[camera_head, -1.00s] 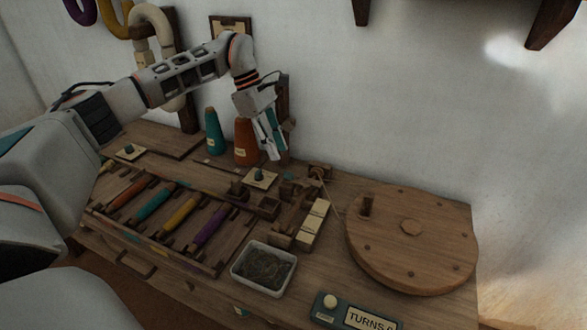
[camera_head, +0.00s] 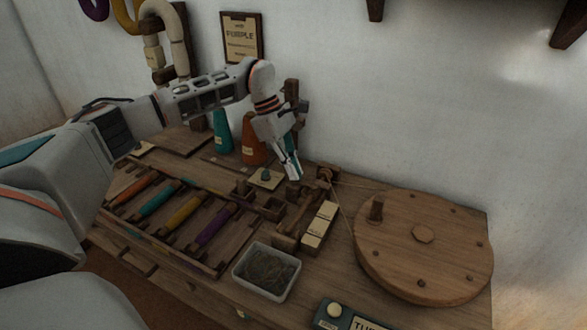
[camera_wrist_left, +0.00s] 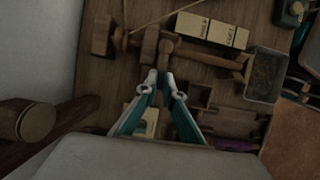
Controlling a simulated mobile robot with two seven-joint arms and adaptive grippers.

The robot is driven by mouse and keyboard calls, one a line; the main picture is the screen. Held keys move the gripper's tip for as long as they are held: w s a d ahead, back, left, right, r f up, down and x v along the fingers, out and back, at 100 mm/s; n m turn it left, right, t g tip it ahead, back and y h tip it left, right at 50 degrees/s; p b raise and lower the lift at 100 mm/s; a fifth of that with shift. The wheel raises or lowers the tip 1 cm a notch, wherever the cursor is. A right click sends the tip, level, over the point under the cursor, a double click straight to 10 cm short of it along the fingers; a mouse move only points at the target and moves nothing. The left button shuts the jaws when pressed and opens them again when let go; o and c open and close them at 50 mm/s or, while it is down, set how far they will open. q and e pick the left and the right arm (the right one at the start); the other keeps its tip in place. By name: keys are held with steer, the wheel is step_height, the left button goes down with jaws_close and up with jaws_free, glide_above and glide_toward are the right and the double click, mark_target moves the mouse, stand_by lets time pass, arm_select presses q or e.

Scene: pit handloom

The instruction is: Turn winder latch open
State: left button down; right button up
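In the left wrist view, a wooden bar (camera_wrist_left: 205,57) runs right from two upright dark pieces; one knob-like piece (camera_wrist_left: 150,45), perhaps the latch, lies just beyond my fingertips. I cannot tell for certain which piece is the latch. My left gripper (camera_head: 294,177) points down above the winder's back end; in the wrist view its teal fingers (camera_wrist_left: 159,76) stand slightly apart with nothing visible between them. Contact is unclear. My right gripper is out of view.
A large round wooden wheel (camera_head: 432,262) with a peg stands right. A rack of coloured bobbins (camera_head: 182,213) lies left, a tray of dark stuff (camera_head: 267,274) in front. Teal (camera_head: 222,132) and orange (camera_head: 253,146) cones stand behind the gripper, near the wall.

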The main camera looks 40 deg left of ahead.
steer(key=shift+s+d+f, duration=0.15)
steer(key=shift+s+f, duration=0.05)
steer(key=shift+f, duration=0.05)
